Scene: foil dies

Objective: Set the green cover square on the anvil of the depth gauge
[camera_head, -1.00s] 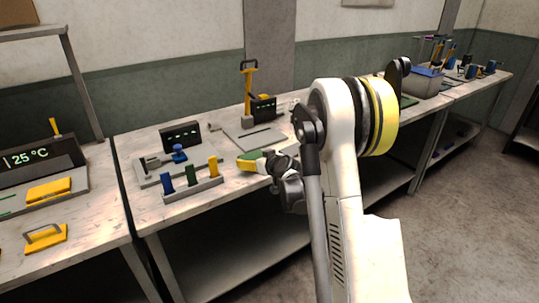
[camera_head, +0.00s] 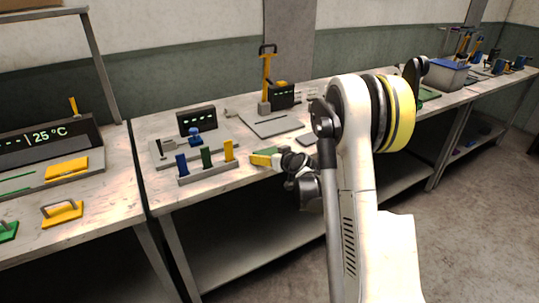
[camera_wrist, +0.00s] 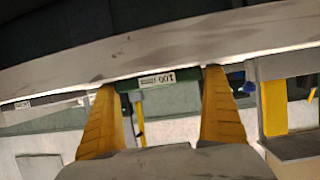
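My gripper (camera_head: 257,160) is over the front of the middle bench, its yellow fingers pointing left. In the wrist view my gripper (camera_wrist: 160,80) has a green labelled piece (camera_wrist: 185,76), apparently the green cover, spanning the gap with its ends at both fingertips. In the head view only a green patch (camera_head: 270,152) shows beside the fingers. Two devices with displays stand on the bench: a base plate with a blue knob (camera_head: 195,136) and a yellow-levered stand (camera_head: 266,85). I cannot tell which is the depth gauge; no anvil is clear.
A rack (camera_head: 208,174) with blue, green and yellow blocks stands left of my gripper, near the front edge. The left bench holds a 25 °C display unit (camera_head: 50,137), a yellow handled piece (camera_head: 62,213) and a green handled piece (camera_head: 7,232).

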